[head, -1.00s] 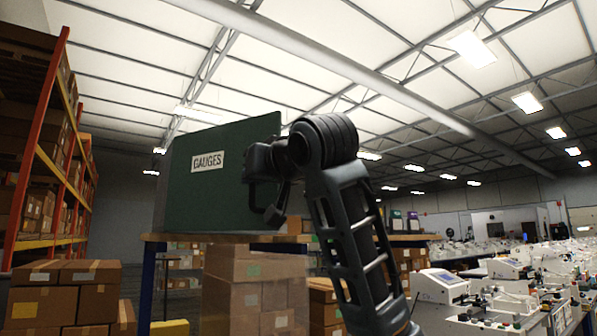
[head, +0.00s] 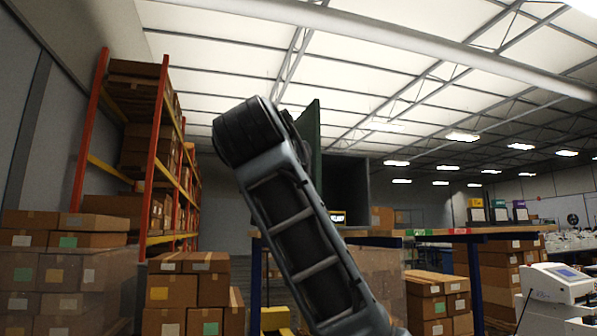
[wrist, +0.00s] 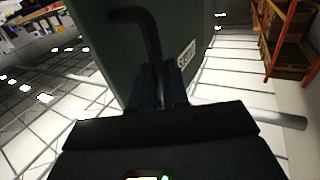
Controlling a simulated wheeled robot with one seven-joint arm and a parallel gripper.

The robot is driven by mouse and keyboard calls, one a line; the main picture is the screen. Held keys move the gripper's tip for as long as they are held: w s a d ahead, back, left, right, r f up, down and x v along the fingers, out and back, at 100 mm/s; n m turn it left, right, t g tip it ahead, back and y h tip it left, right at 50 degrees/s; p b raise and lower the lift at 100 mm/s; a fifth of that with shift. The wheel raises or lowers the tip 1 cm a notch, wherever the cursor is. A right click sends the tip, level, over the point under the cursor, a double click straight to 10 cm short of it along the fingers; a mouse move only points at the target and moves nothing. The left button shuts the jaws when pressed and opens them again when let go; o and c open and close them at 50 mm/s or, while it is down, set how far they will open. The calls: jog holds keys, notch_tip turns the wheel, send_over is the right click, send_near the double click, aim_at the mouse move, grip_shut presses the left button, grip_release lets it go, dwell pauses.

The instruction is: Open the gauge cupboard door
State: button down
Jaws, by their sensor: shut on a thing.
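The gauge cupboard (head: 350,187) stands on a bench, and its dark interior shows. Its green door (head: 312,150) stands swung out, seen nearly edge-on, to the left of the opening. In the wrist view the door (wrist: 105,45) fills the top middle, with the white GAUGES label (wrist: 187,54) sideways. My gripper (wrist: 160,88) is shut on the dark bent door handle (wrist: 152,40). In the head view my own arm hides the gripper and handle.
The bench (head: 385,240) carries coloured binders (head: 497,211) to the right. Stacked cartons (head: 190,290) stand at the left, with tall orange racking (head: 160,150) behind. More cartons (head: 437,297) are under the bench. A white plotter (head: 557,290) is at the lower right.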

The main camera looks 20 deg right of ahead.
jog(key=shift+w+d+f, duration=0.1)
jog(key=shift+w+d, duration=0.05)
jog(key=c, duration=1.4)
grip_release()
jog(key=shift+w+f, duration=0.1)
jog(key=shift+w, duration=0.05)
jog(key=shift+o, duration=1.4)
jog(key=b+v, duration=0.2)
jog(key=v, duration=0.6)
jog(key=shift+w, duration=0.1)
